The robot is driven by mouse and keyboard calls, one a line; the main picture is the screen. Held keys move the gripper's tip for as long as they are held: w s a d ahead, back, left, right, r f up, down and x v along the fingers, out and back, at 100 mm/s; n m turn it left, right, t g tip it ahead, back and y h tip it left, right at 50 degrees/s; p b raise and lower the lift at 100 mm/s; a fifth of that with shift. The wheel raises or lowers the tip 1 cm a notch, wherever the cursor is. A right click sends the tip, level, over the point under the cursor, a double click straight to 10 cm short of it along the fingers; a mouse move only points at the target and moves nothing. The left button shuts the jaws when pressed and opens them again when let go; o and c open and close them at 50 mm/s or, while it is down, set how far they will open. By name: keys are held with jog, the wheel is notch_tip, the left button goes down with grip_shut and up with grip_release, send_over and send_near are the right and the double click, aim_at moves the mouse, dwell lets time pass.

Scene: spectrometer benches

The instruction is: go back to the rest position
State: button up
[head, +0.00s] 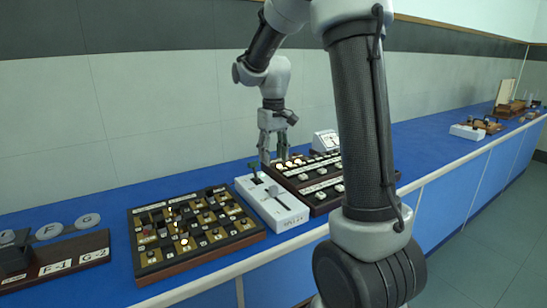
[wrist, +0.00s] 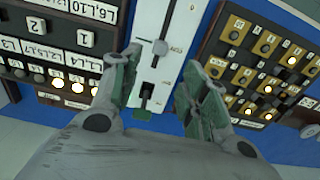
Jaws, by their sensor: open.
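My gripper (head: 271,145) hangs at the end of my arm above the blue bench, its fingers pointing down near the back end of the white slider box (head: 272,205). In the wrist view, my gripper (wrist: 155,95) has its two fingers spread apart with nothing held between them. The white slider box (wrist: 152,50) shows between and beyond the fingers, with a dark green piece (wrist: 145,110) at its near end. Whether the fingers touch the box cannot be told.
A dark board with lit squares (head: 190,230) lies left of the box. A dark stepped panel with white labels (head: 315,185) lies right. A board with discs (head: 60,258) is far left. The bench (head: 120,190) is clear along the back left. A white box (head: 467,132) stands far right.

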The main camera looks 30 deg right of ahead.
jog(key=s+a+r+t, duration=0.1)
jog(key=s+r+t, duration=0.1)
jog(key=s, duration=1)
jog(key=s+a+r+t, duration=0.1)
jog(key=s+r, duration=0.3)
jog(key=s, duration=0.9)
jog(key=shift+a+r+t, duration=0.35)
jog(key=shift+a+t, duration=0.05)
jog(key=shift+t, duration=0.3)
